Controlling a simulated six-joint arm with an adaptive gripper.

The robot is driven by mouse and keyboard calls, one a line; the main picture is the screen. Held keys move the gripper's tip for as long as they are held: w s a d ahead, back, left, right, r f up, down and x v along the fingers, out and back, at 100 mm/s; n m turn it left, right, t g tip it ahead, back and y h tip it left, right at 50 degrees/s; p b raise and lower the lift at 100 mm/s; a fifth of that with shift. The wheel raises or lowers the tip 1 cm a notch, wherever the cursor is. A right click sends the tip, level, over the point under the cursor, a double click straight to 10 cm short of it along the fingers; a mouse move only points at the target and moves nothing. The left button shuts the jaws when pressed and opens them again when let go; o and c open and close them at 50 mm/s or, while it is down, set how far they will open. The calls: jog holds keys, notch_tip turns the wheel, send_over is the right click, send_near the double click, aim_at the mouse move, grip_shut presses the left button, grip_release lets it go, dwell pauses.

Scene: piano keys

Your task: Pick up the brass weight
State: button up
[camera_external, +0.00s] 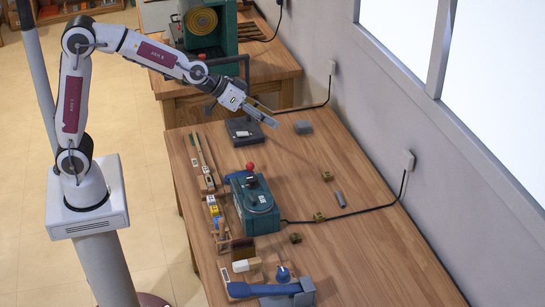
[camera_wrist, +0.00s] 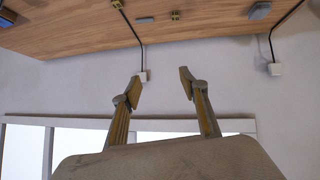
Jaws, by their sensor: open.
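My gripper (camera_external: 268,116) is open and hangs in the air over the far part of the bench. In the wrist view its two fingers (camera_wrist: 161,84) are spread apart with nothing between them. Small brass-coloured pieces lie on the wooden bench. One (camera_external: 327,175) is right of the teal machine and also shows in the wrist view (camera_wrist: 175,15). Another (camera_external: 319,217) is by the black cable and shows at the wrist view's top edge (camera_wrist: 117,3). A darker piece (camera_external: 295,238) lies nearer the front. I cannot tell which is the brass weight. My gripper touches none of them.
A grey cylinder (camera_external: 340,199) and a grey block (camera_external: 303,127) lie on the bench (camera_external: 375,245). A teal machine (camera_external: 255,205) with a red knob stands mid-bench. A blue tool (camera_external: 270,289) is at the front. The wall and window bound the right side.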

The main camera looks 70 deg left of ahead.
jog(key=w+f+n+t+y, duration=0.1)
jog(key=w+f, duration=0.7)
jog(key=w, duration=0.3)
jog(key=n+t+y, duration=0.1)
jog(key=y, duration=0.2)
send_over(326, 174)
jog(key=s, duration=0.3)
notch_tip(326, 174, down, 13)
jog(key=shift+s+d+r, duration=0.15)
jog(key=shift+s+d, duration=0.05)
jog(key=shift+d, duration=0.2)
jog(key=shift+f, duration=1.75)
jog(key=shift+f, duration=0.5)
jog(key=shift+w+a+f, duration=0.1)
jog(key=shift+w+f, duration=0.1)
jog(key=shift+f, duration=0.55)
jog(key=shift+w+f, duration=0.2)
jog(key=shift+f, duration=0.5)
jog(key=shift+x, duration=1)
